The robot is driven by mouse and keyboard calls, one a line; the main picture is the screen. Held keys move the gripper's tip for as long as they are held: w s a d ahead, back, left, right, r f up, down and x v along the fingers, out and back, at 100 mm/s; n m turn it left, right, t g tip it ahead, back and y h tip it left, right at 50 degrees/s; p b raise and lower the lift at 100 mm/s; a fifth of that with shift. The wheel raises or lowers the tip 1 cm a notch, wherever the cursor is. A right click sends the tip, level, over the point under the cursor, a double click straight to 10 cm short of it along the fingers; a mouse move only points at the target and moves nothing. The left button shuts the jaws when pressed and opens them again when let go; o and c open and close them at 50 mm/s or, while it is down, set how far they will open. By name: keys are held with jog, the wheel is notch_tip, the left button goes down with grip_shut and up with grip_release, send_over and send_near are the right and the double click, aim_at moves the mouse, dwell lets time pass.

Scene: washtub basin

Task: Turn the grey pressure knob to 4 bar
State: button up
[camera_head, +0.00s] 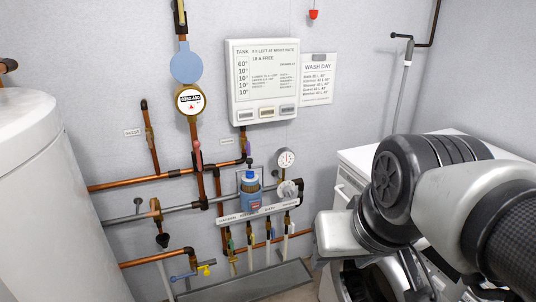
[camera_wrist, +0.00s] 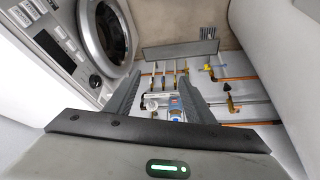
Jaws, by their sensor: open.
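The grey pressure knob (camera_head: 287,188) is on the pipework right of a blue-bodied filter unit (camera_head: 251,202). A round white dial gauge (camera_head: 286,159) is just above it; its figures are too small to read. In the wrist view, what looks like the knob (camera_wrist: 152,104) shows small between my fingers, beside the blue unit (camera_wrist: 184,92). My gripper (camera_wrist: 161,75) is open and empty, its fingers spread and apart from the pipework. The fingers do not show clearly in the head view, where my arm comes in from the right.
Copper pipes (camera_head: 135,180) and valves cover the wall around the knob. A white control panel (camera_head: 263,82) hangs above. A washing machine (camera_wrist: 105,35) is close at the right in the head view, a white tank (camera_head: 55,200) at the left. A grey trough (camera_head: 250,283) is below.

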jog(key=w+a+f+m+g+y+p, duration=0.25)
jog(key=w+a+f+y, duration=0.2)
jog(key=w+a, duration=0.4)
jog(key=w+a+f+m+g+y+p, duration=0.2)
jog(key=w+a+f+m+y+p, duration=0.25)
jog(key=w, duration=0.65)
jog(key=w+d+f+m+t+y, duration=0.3)
jog(key=w+m+t+y, duration=0.4)
jog(key=w, duration=0.5)
jog(key=m+t+h+b, duration=0.1)
jog(key=m+t+h, duration=0.9)
jog(key=m, duration=0.8)
send_near(291, 195)
jog(key=shift+g+h, duration=0.3)
jog(key=shift+g, duration=0.05)
jog(key=x, duration=0.8)
jog(key=shift+w+a+r, duration=0.2)
jog(key=shift+w+a, duration=0.1)
jog(key=shift+w+a+r, duration=0.15)
jog(key=shift+w, duration=0.4)
